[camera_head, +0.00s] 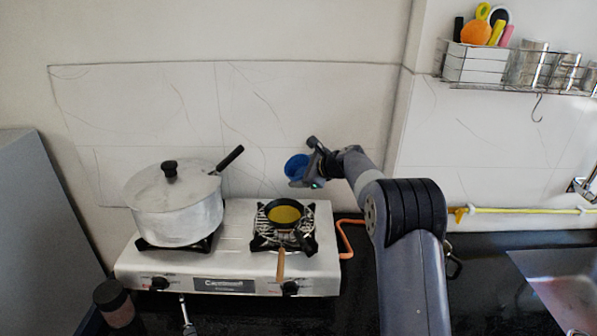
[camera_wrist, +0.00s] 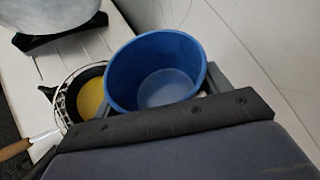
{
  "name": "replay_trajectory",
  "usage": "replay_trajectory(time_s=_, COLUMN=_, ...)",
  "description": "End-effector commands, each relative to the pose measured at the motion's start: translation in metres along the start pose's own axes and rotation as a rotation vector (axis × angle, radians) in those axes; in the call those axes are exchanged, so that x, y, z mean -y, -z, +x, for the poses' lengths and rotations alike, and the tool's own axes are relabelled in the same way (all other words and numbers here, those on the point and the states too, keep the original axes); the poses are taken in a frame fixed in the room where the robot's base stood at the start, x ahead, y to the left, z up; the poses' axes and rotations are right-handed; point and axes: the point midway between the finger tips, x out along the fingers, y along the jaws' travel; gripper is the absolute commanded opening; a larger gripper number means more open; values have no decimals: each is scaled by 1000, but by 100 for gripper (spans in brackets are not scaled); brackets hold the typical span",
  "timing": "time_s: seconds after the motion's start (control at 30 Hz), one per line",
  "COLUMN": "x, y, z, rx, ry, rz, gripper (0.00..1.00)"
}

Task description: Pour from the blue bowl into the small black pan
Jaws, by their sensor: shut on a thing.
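The blue bowl (camera_head: 297,167) is held in the air by my gripper (camera_head: 314,168), above and behind the small black pan. My gripper is shut on the bowl's side. In the wrist view the bowl (camera_wrist: 155,66) opens toward the camera, and its inside looks empty or holds something clear; I cannot tell which. The small black pan (camera_head: 284,203) sits on the right burner with yellow content in it. In the wrist view the pan (camera_wrist: 72,100) is left of the bowl and partly hidden by it. The bowl and the pan are apart.
A large silver pot (camera_head: 175,208) with a lid and black handle stands on the left burner. A wooden handle (camera_head: 281,264) sticks out over the white stove (camera_head: 150,265) front. A dark jar (camera_head: 113,301) is front left. A wire shelf (camera_head: 500,65) hangs upper right, and a sink lies right.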

Motion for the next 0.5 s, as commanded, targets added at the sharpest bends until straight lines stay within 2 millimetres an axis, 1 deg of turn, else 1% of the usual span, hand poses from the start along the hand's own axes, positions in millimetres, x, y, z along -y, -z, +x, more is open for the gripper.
replay_trajectory(time_s=0.03, x=3, y=0, z=-3, rx=13, ry=-11, rz=33, gripper=46)
replay_trajectory(time_s=0.13, x=1, y=3, z=-1, rx=31, ry=-27, rz=69, gripper=46)
replay_trajectory(time_s=0.4, x=-1, y=0, z=3, rx=11, ry=-9, rz=19, gripper=46)
replay_trajectory(time_s=0.5, x=0, y=0, z=2, rx=19, ry=-18, rz=39, gripper=46)
